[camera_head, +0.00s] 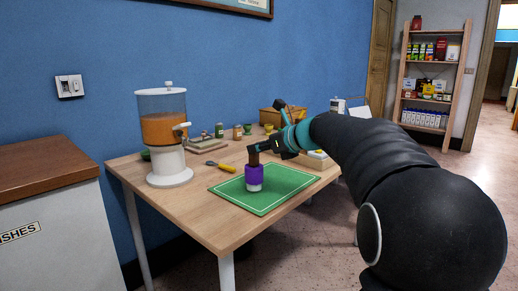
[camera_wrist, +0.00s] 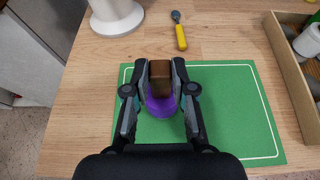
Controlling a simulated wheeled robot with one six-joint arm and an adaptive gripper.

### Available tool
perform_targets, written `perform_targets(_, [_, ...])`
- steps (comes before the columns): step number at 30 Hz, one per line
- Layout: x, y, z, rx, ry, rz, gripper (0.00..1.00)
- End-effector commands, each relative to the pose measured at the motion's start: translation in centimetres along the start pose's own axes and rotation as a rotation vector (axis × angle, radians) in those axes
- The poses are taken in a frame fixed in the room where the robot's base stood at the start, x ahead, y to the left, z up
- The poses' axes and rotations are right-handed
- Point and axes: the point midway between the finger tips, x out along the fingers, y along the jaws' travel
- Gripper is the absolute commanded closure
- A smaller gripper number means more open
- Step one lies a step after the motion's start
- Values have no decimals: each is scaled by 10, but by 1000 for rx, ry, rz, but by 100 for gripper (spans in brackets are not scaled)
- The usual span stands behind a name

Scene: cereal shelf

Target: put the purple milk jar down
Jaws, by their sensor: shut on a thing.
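The purple milk jar (camera_head: 254,176) has a purple band, a pale lower part and a brown top. It is upright over the green mat (camera_head: 289,188). In the wrist view the jar's purple rim (camera_wrist: 160,105) and brown top lie between my fingers. My gripper (camera_head: 255,152) comes in from the right and is shut on the jar near its top. The wrist view also shows my gripper (camera_wrist: 161,76) with a finger on each side of the brown top. I cannot tell whether the jar's base touches the mat.
A drink dispenser (camera_head: 163,135) stands at the table's left. A yellow-handled spoon (camera_head: 221,166) lies behind the mat. A wooden tray (camera_wrist: 289,72) with items is at the right. Small jars line the back. The mat around the jar is clear.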

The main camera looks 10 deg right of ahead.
Motion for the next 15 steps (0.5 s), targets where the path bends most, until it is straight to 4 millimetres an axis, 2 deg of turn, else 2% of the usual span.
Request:
perform_targets(4, [1, 0, -2, -1, -1, 0, 100])
perform_targets(5, [1, 0, -3, 0, 0, 0, 73])
perform_targets(6, [1, 0, -3, 0, 0, 0, 63])
perform_targets(8, [1, 0, -2, 0, 0, 0, 51])
perform_targets(15, [1, 0, -2, 0, 0, 0, 51])
